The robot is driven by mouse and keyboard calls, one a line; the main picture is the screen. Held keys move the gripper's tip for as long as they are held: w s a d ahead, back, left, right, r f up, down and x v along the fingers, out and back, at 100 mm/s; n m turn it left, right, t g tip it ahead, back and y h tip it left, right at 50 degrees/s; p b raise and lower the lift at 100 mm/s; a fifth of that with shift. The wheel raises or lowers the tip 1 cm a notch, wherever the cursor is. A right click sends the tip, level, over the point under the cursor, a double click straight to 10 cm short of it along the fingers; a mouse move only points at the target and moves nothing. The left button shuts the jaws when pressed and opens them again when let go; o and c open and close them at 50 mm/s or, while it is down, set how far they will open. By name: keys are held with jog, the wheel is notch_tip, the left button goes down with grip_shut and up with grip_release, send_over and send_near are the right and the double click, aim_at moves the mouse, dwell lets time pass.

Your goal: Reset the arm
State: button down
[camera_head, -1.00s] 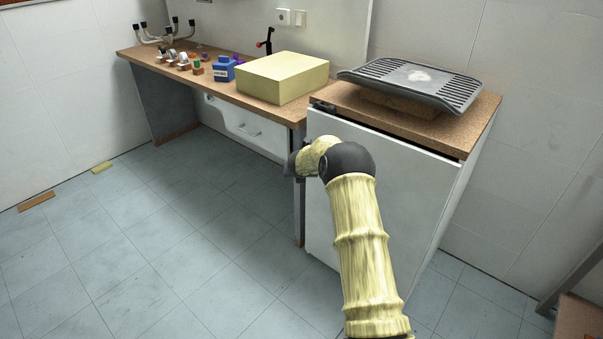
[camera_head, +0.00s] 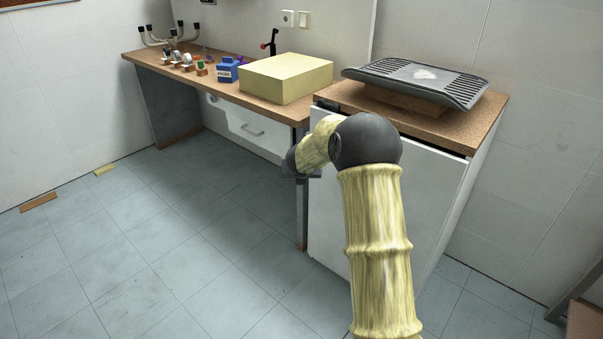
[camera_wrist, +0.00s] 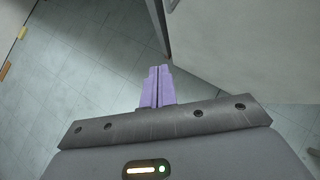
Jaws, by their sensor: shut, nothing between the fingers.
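My gripper (camera_wrist: 158,72) shows in the wrist view with its two purple fingers pressed together and nothing between them. It points out over the floor, close to the leg of the counter. In the head view my yellow arm reaches up from the lower right and bends left at a black joint. The end of my arm is in front of the white cabinet and counter edge. The fingers cannot be made out in the head view.
A white cabinet (camera_head: 343,200) carries a grey ridged tray (camera_head: 465,92). The wooden counter (camera_head: 215,88) to its left holds a yellow box (camera_head: 290,78), a blue box (camera_head: 228,70) and several small items. Two small strips (camera_head: 38,203) (camera_head: 104,170) lie by the left wall.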

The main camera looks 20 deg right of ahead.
jog(key=shift+v, duration=0.75)
